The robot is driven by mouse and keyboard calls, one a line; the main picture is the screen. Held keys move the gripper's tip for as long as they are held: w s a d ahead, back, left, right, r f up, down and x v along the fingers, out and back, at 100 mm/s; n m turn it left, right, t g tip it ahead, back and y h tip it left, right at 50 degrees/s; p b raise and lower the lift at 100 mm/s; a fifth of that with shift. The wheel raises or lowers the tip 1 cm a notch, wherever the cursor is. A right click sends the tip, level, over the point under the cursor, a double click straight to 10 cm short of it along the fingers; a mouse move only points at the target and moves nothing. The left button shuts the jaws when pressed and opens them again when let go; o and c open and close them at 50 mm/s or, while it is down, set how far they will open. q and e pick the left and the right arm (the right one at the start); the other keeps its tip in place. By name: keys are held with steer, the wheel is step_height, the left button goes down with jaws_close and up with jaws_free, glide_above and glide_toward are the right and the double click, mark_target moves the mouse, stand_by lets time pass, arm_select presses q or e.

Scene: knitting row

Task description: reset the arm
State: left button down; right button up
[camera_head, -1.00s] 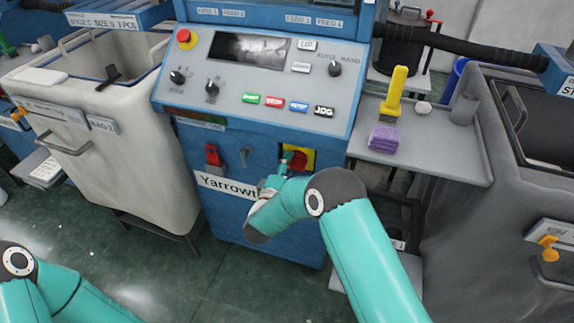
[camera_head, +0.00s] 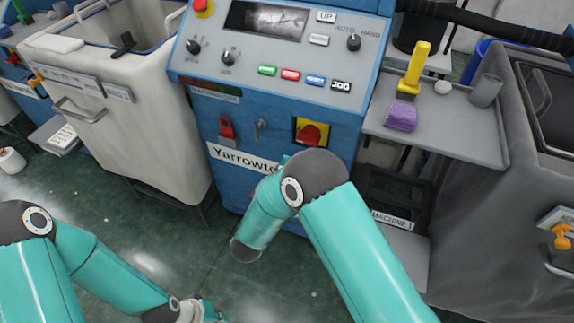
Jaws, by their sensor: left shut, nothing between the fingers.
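My left arm comes in from the left, and its gripper (camera_head: 210,313) is at the bottom edge, low over the green floor. It is shut and holds nothing; the frame edge cuts part of it off. My right arm (camera_head: 345,225) reaches up from the bottom in front of the blue machine. Its forearm bends down and away, and its gripper is hidden behind the arm. The red rotary switch on a yellow plate (camera_head: 299,124) shows clear on the machine front, just above the right arm's elbow.
The blue machine's panel (camera_head: 275,55) has buttons and knobs. A cream bin (camera_head: 150,125) stands left, a grey bin (camera_head: 477,200) right. Floor between the arms is open.

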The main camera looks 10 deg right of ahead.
stand_by(0.3)
steer(key=s+d+r+m+g+p, duration=0.1)
steer(key=d+r+m+g+p, duration=0.15)
steer(key=d+p, duration=0.9)
steer(key=s+a+f+m+g+y, duration=0.1)
steer(key=s+f+m+g+y, duration=0.35)
steer(key=s+f+y, duration=0.55)
steer(key=s+a+f+m+g+y, duration=0.1)
steer(key=s+a+m+g+y, duration=0.1)
steer(key=s, duration=0.6)
steer(key=s+a+f+m+g+y, duration=0.1)
steer(key=s+a+m+g+y, duration=0.1)
steer(key=s+a+m+g, duration=0.2)
steer(key=shift+s+a+g, duration=0.7)
steer(key=shift+s+a, duration=0.85)
steer(key=shift+s, duration=0.6)
steer(key=shift+f, duration=0.1)
